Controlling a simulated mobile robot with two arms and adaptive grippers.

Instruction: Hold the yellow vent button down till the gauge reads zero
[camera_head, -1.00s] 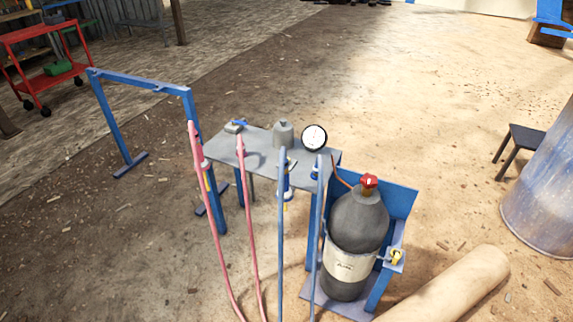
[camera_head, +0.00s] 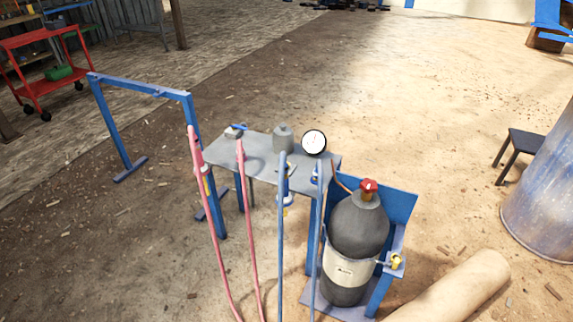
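A round white-faced gauge (camera_head: 314,142) with a dark rim stands at the right end of a grey metal table; its needle is too small to read. A small yellow part (camera_head: 396,261) sits on a blue bracket to the right of a dark gas cylinder (camera_head: 360,225); I cannot tell whether it is the vent button. The cylinder has a red valve knob (camera_head: 369,186) on top and stands in a blue holder (camera_head: 398,208). Neither of my grippers shows in the head view.
Pink and blue hoses (camera_head: 219,245) hang before the grey table (camera_head: 236,157). A blue frame (camera_head: 142,82) stands left, a red cart (camera_head: 38,62) farther back. A tan cylinder (camera_head: 450,288) lies at the front right, near a dark stool (camera_head: 519,147). The floor behind the table is mostly clear.

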